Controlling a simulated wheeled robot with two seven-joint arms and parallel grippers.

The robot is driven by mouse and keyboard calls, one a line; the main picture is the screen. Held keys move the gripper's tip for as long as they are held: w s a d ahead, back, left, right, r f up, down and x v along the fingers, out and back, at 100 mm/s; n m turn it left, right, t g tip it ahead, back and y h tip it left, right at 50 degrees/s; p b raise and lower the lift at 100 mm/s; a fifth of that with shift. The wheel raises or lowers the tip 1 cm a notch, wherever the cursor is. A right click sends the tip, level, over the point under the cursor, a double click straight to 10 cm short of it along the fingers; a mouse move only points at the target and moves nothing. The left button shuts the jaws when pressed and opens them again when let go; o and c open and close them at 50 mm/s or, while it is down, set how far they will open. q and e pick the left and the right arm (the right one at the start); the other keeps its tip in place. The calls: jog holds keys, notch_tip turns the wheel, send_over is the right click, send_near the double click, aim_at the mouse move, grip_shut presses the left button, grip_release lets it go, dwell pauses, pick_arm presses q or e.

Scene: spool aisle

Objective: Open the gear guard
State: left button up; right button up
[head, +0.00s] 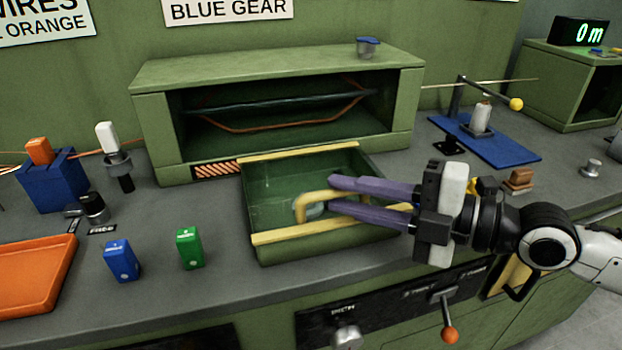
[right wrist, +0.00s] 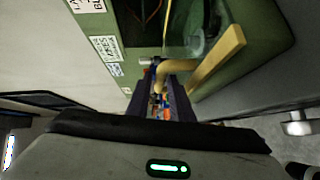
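The gear guard (head: 275,190) sits at the front of the green housing, as a shallow green box with yellow strips along its back and front edges. It looks glassy and lies about level; I cannot tell if it is raised at all. A pale disc, perhaps a gear, shows dimly inside. A bent yellow handle (head: 300,206) stands on the guard, and it also shows in the right wrist view (right wrist: 161,73). My right gripper (head: 336,194) reaches in from the right, its purple fingers close around the handle bar. My left gripper is not in view.
The green housing (head: 155,135) behind has an open front with wires inside. Blue (head: 121,260) and green (head: 189,248) blocks stand left of the guard. A blue stand (head: 510,150) with a yellow-knobbed lever is at right. An orange-knobbed lever (head: 448,318) is below on the panel.

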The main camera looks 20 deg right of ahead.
aim_at(327, 191)
jog(key=p+x, duration=0.3)
jog(key=x, duration=0.1)
jog(key=shift+w+a+r+p, duration=0.1)
jog(key=shift+a+r+p, duration=0.05)
jog(key=shift+a+p, duration=0.25)
jog(key=shift+w+a+f+p, duration=0.2)
jog(key=shift+w+a+p, duration=0.1)
jog(key=shift+w+a, duration=0.15)
jog(key=shift+w+a+f, duration=0.1)
jog(key=shift+f, duration=0.05)
grip_shut()
